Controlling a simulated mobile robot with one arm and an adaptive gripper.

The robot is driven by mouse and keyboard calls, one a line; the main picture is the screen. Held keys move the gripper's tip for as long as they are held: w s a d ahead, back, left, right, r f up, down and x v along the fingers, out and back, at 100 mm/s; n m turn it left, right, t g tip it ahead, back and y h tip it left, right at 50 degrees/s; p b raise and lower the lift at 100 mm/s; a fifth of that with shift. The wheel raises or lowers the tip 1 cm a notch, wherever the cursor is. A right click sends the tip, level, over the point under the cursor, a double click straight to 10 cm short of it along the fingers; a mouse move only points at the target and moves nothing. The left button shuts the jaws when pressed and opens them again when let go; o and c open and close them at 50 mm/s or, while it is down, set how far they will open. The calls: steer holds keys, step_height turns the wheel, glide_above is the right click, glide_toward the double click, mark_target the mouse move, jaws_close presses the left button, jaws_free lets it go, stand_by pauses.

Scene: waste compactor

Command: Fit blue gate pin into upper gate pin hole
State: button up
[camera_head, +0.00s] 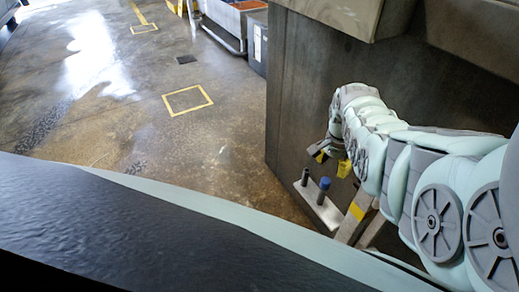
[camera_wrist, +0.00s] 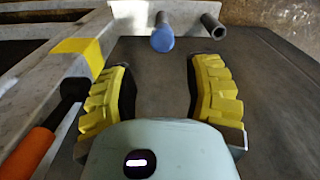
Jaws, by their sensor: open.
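The blue gate pin (camera_head: 324,184) stands upright on a light metal ledge, with its blue end up. In the wrist view the blue pin (camera_wrist: 162,40) lies just beyond my fingertips, roughly in line with the space between them. My gripper (camera_head: 332,163) is above and slightly beyond the ledge in the head view. In the wrist view my gripper (camera_wrist: 158,64) has its yellow ridged fingers wide apart, with nothing between them. I cannot make out the upper gate pin hole in either view.
A dark hollow post (camera_wrist: 212,27) stands beside the pin on the ledge (camera_head: 325,211). A metal frame with a yellow band (camera_wrist: 80,55) and an orange handle (camera_wrist: 27,152) are left in the wrist view. The compactor's grey wall (camera_head: 300,100) is close behind my arm. Open floor lies left.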

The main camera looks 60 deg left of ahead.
steer(key=shift+a+r, duration=0.2)
steer(key=shift+r, duration=0.65)
steer(key=shift+s+d+r, duration=0.1)
steer(key=shift+r, duration=2.8)
steer(key=shift+s, duration=0.1)
